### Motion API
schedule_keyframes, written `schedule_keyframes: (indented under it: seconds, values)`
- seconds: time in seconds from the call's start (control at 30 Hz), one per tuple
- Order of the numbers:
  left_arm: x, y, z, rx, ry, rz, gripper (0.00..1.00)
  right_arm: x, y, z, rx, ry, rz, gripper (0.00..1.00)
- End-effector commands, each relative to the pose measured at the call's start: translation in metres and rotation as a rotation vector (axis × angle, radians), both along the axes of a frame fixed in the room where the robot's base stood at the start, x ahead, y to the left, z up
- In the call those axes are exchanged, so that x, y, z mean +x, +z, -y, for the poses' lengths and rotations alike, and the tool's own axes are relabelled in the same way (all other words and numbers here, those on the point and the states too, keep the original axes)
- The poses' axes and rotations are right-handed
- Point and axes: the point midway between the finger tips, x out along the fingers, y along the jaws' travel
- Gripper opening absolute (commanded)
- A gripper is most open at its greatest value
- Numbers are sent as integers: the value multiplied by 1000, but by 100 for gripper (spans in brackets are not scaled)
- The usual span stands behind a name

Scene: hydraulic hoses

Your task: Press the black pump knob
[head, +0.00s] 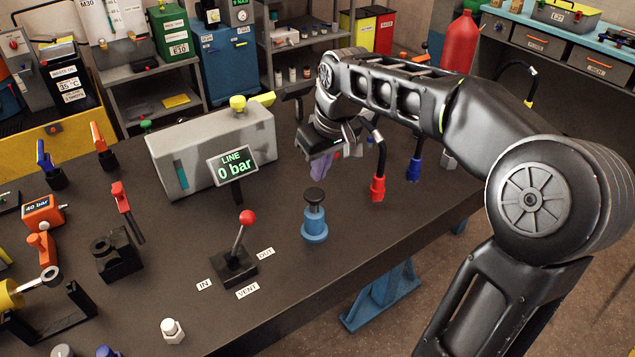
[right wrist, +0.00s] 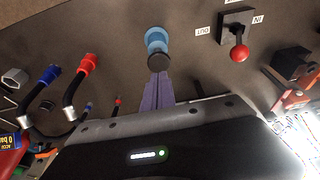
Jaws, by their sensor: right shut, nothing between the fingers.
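The black pump knob (head: 314,195) tops a blue pump body (head: 314,222) standing upright on the dark bench. In the right wrist view the knob (right wrist: 159,62) lies just past my purple fingertips, with the blue body (right wrist: 156,38) beyond it. My right gripper (head: 320,172) is shut and empty, its purple fingers pointing down. In the head view it appears just behind the knob and apart from it; the exact gap is hard to judge. My left gripper is out of view.
A red-knobbed lever (head: 233,264) stands left of the pump among IN, OUT and VENT labels. The "0 bar" display (head: 232,170) stands before a grey tank (head: 190,160). Red (head: 377,188) and blue (head: 414,170) hose ends stand to the right. Bench around the pump is clear.

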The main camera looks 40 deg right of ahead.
Motion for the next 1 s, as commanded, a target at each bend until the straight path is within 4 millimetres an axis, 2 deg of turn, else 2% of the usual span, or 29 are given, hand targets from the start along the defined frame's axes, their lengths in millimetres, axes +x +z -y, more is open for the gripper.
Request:
schedule_keyframes:
  seconds: [0.1,0.3,0.5,1.0]
  values:
    - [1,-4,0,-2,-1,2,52,-6,24,0,-1,0,6,0]
    - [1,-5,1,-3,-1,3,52,-14,49,0,0,0,4,0]
    - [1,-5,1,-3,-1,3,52,-16,55,0,0,0,2,0]
    - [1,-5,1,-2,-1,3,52,-16,55,0,0,0,2,0]
